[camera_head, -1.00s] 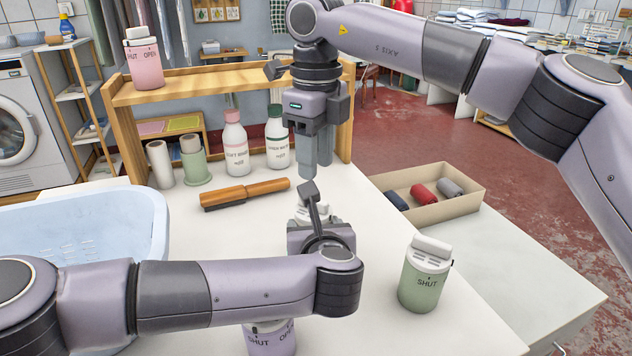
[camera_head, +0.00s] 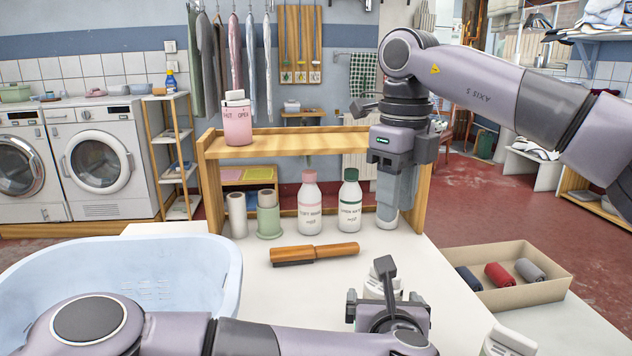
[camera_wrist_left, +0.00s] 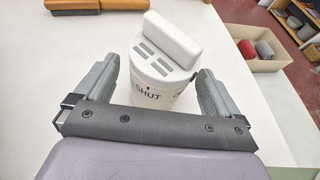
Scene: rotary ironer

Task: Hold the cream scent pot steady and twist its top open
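The cream scent pot (camera_wrist_left: 158,88) stands upright on the white table in the left wrist view, with a pale bar-shaped grip on its top (camera_wrist_left: 171,40) and the word SHUT on its side. In the head view the pot (camera_head: 377,287) is partly hidden behind my left gripper (camera_head: 388,308). The left gripper's fingers (camera_wrist_left: 156,82) are open on either side of the pot, with gaps showing. My right gripper (camera_head: 393,205) points down above and behind the pot, apart from it; its finger gap is not clear.
A blue tub (camera_head: 130,270) is at left. A box of rolls (camera_head: 540,290) is at right; a green pot's top (camera_head: 508,342) is at front right.

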